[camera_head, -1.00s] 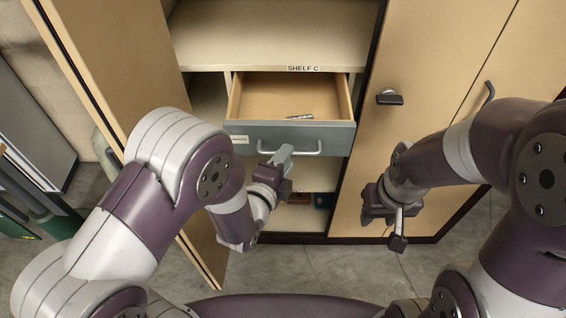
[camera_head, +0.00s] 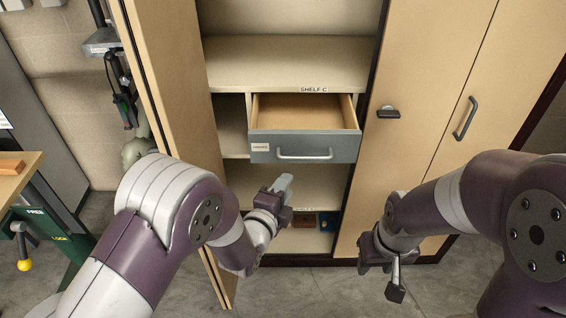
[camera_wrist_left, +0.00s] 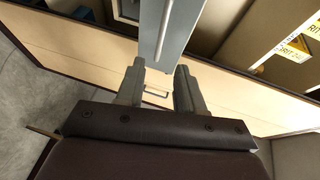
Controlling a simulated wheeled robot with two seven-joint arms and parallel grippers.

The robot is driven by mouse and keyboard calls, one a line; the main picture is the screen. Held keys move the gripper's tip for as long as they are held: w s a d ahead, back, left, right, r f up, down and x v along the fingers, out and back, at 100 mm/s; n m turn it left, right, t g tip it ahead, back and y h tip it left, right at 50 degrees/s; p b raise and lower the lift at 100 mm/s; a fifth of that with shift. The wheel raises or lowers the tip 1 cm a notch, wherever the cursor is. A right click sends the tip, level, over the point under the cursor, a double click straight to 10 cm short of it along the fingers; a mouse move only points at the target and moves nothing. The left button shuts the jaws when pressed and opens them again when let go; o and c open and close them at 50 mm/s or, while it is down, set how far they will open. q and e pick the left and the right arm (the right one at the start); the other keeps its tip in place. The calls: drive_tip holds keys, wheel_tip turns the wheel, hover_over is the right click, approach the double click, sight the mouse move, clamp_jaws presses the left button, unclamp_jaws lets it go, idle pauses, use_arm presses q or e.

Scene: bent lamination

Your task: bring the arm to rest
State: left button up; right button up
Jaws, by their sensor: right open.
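My left gripper (camera_head: 284,184) is in front of the open cabinet, just below the grey-fronted drawer (camera_head: 335,148) and apart from its handle. In the left wrist view its two fingers (camera_wrist_left: 158,88) stand apart with nothing between them; the grey drawer front (camera_wrist_left: 168,35) lies beyond. My right gripper (camera_head: 388,275) hangs open and empty in front of the closed cabinet door, low and to the right. The drawer is pulled out under the shelf marked SHELF C. The part of its inside that shows is bare.
The open cabinet door (camera_head: 170,90) stands close to my left arm. A closed door (camera_head: 425,90) with dark handles is on the right. Small brown and blue items (camera_head: 305,220) sit on the lower shelf. A workbench (camera_head: 18,180) with an orange block is at far left.

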use_arm(q)
drive_tip(key=s+a+f+n+g+y, duration=0.3)
drive_tip(key=s+a+f+n+g, duration=0.1)
drive_tip(key=s+f+n+g, duration=0.4)
drive_tip(key=s+a+r+n+g+y, duration=0.1)
drive_tip(key=s+a+r+n+g, duration=0.1)
drive_tip(key=s+a+n, duration=0.3)
drive_tip(key=s+a+r+n+g+y, duration=0.2)
drive_tip(key=s+a+r+n, duration=0.3)
drive_tip(key=a+n, duration=0.3)
drive_tip(key=shift+s+a+r+n+g, duration=0.15)
drive_tip(key=shift+a+n+g, duration=0.25)
drive_tip(key=shift+a, duration=0.55)
